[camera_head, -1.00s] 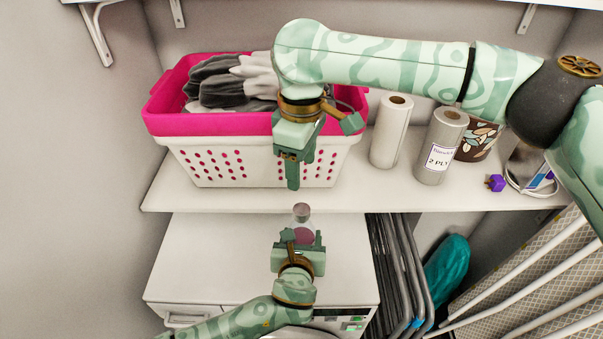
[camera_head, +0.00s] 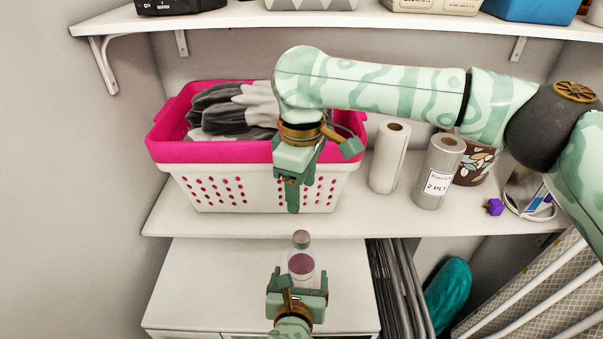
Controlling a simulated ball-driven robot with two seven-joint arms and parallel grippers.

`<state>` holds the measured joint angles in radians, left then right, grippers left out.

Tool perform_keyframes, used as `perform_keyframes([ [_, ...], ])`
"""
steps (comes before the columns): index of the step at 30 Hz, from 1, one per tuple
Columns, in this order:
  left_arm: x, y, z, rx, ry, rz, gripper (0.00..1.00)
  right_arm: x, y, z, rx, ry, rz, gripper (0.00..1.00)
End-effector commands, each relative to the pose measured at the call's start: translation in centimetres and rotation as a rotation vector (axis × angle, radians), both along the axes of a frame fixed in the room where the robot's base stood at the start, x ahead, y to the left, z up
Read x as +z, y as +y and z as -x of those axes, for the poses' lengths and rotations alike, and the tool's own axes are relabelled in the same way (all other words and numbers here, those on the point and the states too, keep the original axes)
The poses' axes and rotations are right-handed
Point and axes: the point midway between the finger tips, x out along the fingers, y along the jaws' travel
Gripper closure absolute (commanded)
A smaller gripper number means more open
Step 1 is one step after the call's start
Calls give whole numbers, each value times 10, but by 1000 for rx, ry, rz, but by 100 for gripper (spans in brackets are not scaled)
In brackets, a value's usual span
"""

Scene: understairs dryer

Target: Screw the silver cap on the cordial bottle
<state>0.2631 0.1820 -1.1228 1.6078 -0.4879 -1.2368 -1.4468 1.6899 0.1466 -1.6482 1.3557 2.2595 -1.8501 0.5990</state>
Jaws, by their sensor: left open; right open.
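The cordial bottle (camera_head: 301,264), clear with pinkish contents, stands upright on the white surface below the shelf. Its top (camera_head: 301,238) looks dull pinkish-grey; I cannot tell whether that is a cap. My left gripper (camera_head: 299,282) is open and empty at the near side of the bottle, and it hides the bottle's base. I cannot tell whether it touches the bottle. My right gripper (camera_head: 296,197) is open and points down in front of the laundry basket, above and behind the bottle. I see nothing in it. I cannot make out a separate silver cap.
A pink-and-white basket (camera_head: 240,190) of grey cloths fills the shelf's left half. Paper rolls (camera_head: 388,160) (camera_head: 437,172), a patterned pot (camera_head: 474,164) and a small purple object (camera_head: 495,207) stand right. Folded metal frames (camera_head: 398,285) stand beside the white surface, whose left part is clear.

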Motion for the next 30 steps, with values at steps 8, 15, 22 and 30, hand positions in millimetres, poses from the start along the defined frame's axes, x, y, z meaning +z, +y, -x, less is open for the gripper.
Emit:
perform_keyframes([
  [8, 27, 6, 63, 0, 3, 1, 16, 16, 0, 1, 0, -4, 1, 44],
  [15, 40, 9, 95, 0, 1, -1, 16, 20, 0, 1, 0, -4, 0, 44],
  [22, 43, 10, 102, 1, 0, -1, 16, 20, 0, 1, 0, -4, 0, 44],
  [30, 42, 10, 101, 1, 0, -1, 16, 20, 0, 1, 0, -4, 0, 44],
])
